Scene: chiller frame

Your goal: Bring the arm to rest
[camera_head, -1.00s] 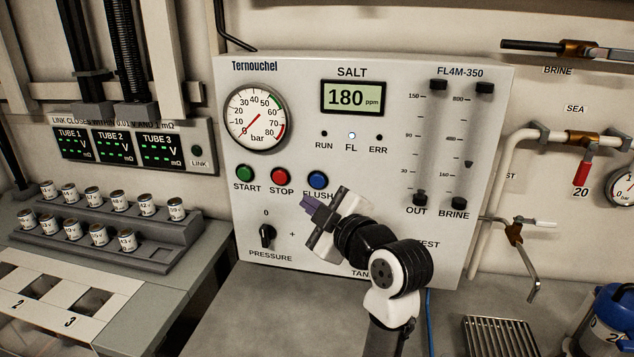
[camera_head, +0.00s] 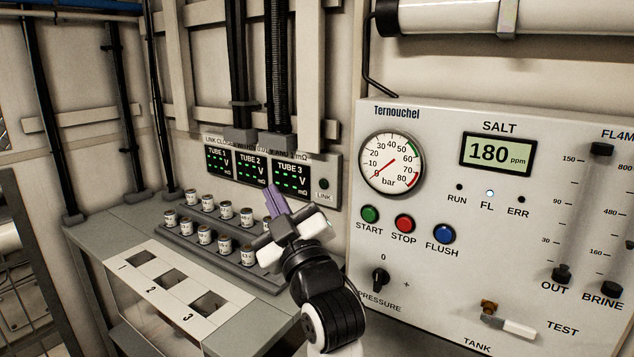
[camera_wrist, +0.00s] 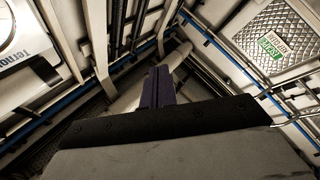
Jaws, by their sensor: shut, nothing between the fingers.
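My gripper (camera_head: 276,203) is shut and empty, with its purple fingers together and pointing up. In the head view it stands in front of the rack of small cans and below the tube readout panel (camera_head: 271,172). It touches nothing that I can see. In the wrist view the shut fingers (camera_wrist: 158,88) point up toward the ceiling corner. My arm comes up from the bottom of the head view and hides part of the can rack (camera_head: 262,276).
The Ternouchel panel (camera_head: 470,300) stands to the right, with a pressure gauge (camera_head: 391,163), START, STOP and FLUSH buttons and a pressure knob (camera_head: 380,278). A bench (camera_head: 110,232) with three numbered square openings lies at left. The wrist view shows pipes and a green sign (camera_wrist: 272,45).

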